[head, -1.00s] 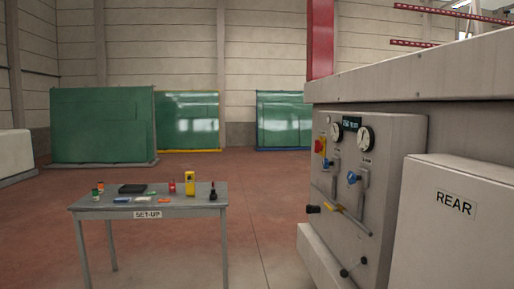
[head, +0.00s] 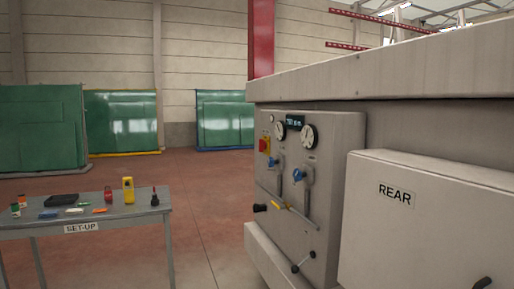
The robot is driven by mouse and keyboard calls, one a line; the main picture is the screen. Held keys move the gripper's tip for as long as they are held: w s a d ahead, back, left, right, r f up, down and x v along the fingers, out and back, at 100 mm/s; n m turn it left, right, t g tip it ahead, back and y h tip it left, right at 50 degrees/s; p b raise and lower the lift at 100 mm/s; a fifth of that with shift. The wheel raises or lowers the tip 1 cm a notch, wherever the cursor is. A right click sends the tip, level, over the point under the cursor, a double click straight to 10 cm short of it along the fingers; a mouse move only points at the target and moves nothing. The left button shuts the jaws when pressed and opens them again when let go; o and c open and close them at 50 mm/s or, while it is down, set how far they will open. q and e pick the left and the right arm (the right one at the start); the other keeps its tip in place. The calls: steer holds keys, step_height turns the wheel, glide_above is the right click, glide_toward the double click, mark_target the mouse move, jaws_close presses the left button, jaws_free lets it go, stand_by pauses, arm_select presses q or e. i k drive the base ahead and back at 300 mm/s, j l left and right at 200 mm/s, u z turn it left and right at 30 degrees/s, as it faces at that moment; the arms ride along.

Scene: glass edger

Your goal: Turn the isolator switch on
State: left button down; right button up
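A red switch on a yellow plate (head: 264,146), which looks like the isolator switch, is at the upper left of the grey control panel (head: 338,180) on the machine's side. I see it at a steep angle and it is small, so its position cannot be read. Neither of my grippers is in view.
A REAR cabinet (head: 430,235) stands at right. The SET-UP table (head: 120,222) is at left. Red floor (head: 205,210) is clear between table and machine.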

mark_target(262, 143)
steer(key=i+j+z, duration=0.1)
steer(key=i+j, duration=0.85)
steer(key=i+j+z, duration=0.15)
steer(key=i+j, duration=0.3)
steer(key=j, duration=0.2)
steer(key=i+j+z, duration=0.1)
steer(key=i+j, duration=0.35)
steer(key=j, duration=0.15)
